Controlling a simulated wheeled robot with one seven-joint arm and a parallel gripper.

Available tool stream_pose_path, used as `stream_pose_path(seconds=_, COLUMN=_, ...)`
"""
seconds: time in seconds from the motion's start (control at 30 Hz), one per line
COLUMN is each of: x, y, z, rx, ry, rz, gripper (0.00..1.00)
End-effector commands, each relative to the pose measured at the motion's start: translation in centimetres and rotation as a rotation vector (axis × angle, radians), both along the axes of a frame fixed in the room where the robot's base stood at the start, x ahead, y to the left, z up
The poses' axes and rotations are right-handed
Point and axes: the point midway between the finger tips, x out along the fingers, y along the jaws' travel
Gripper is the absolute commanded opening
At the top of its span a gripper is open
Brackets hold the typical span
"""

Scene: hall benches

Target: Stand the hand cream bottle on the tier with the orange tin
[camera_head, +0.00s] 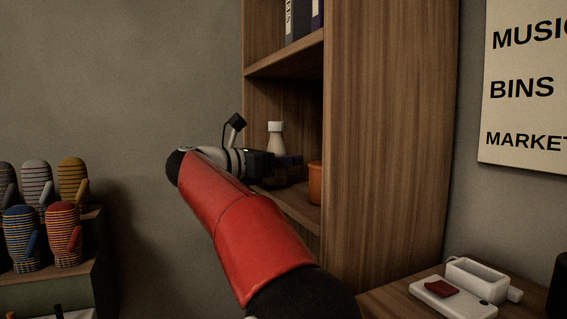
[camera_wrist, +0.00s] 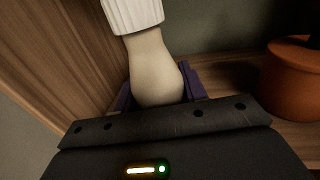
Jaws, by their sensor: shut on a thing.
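The hand cream bottle (camera_head: 277,141) is cream-coloured with a white ribbed cap and stands about upright at the shelf opening. It fills the middle of the wrist view (camera_wrist: 155,68). My gripper (camera_head: 287,160) is shut on its lower body, with the purple fingers (camera_wrist: 160,88) on either side. The orange tin (camera_head: 315,182) is on the same tier, to the right of the bottle, partly hidden by the cabinet side. It also shows at the right of the wrist view (camera_wrist: 292,82). The bottle's base is hidden, so I cannot tell whether it touches the tier.
The wooden tier (camera_head: 300,208) has a side wall at the left in the wrist view (camera_wrist: 70,45). A tier above (camera_head: 285,55) holds binders. A low stand with several striped mitten-like items (camera_head: 40,205) is at left. A bench with white objects (camera_head: 455,295) is at lower right.

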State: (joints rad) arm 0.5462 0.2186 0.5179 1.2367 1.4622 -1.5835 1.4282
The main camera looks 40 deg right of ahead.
Motion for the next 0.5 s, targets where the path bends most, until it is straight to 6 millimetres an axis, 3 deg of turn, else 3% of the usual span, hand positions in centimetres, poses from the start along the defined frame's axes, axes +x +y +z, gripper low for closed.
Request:
stream_pose_path(seconds=0.33, x=-0.08, y=-0.13, z=-0.30, rx=-0.001, ry=-0.002, rz=0.000, gripper=0.13)
stream_pose_path(seconds=0.37, x=-0.07, y=-0.14, z=-0.27, rx=-0.001, ry=-0.001, rz=0.000, gripper=0.45)
stream_pose_path(seconds=0.5, x=-0.07, y=-0.15, z=-0.22, rx=-0.001, ry=-0.001, rz=0.000, gripper=0.63)
